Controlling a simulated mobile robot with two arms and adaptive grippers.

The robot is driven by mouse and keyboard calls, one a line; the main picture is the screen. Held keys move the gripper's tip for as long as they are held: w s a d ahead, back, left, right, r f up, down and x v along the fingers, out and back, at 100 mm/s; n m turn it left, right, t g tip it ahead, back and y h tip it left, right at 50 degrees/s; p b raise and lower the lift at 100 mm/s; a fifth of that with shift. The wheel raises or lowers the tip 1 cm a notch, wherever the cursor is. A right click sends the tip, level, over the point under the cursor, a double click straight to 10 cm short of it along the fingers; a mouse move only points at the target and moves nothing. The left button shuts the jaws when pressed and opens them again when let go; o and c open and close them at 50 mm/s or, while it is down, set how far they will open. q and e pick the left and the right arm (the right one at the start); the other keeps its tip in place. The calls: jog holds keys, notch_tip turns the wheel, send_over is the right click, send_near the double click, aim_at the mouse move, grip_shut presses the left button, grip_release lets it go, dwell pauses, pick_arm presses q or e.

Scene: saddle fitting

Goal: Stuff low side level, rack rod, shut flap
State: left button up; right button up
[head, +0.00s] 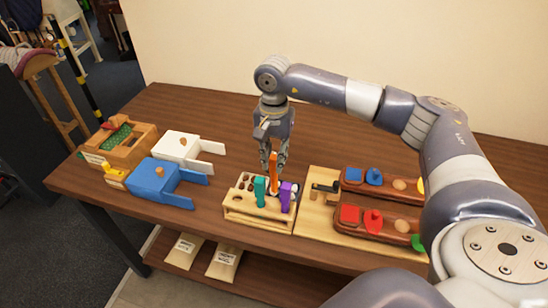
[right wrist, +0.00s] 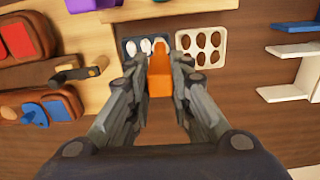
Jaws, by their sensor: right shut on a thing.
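My right gripper (head: 272,162) points down over the wooden rack (head: 258,218) and is shut on an orange rod (head: 274,182). The rod stands upright, its lower end at the rack; I cannot tell whether it sits in a hole. In the right wrist view the rod (right wrist: 159,80) lies between the fingers (right wrist: 155,65). A teal piece (head: 260,190) and a purple piece (head: 286,196) stand in the rack on either side of it. A wooden box (head: 125,152) with green inside, a blue box (head: 155,182) and a white box (head: 182,146) stand at the left. My left gripper is out of view.
Right of the rack, a light board (head: 318,215) carries a black-handled piece (head: 325,187) and two brown trays with red, blue and other pieces. My right arm covers the table's right end. Bare table (head: 215,115) lies behind the boxes. Bags lie on a lower shelf.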

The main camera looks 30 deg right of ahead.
jog(key=shift+r+p, duration=1.6)
jog(key=shift+r, duration=1.7)
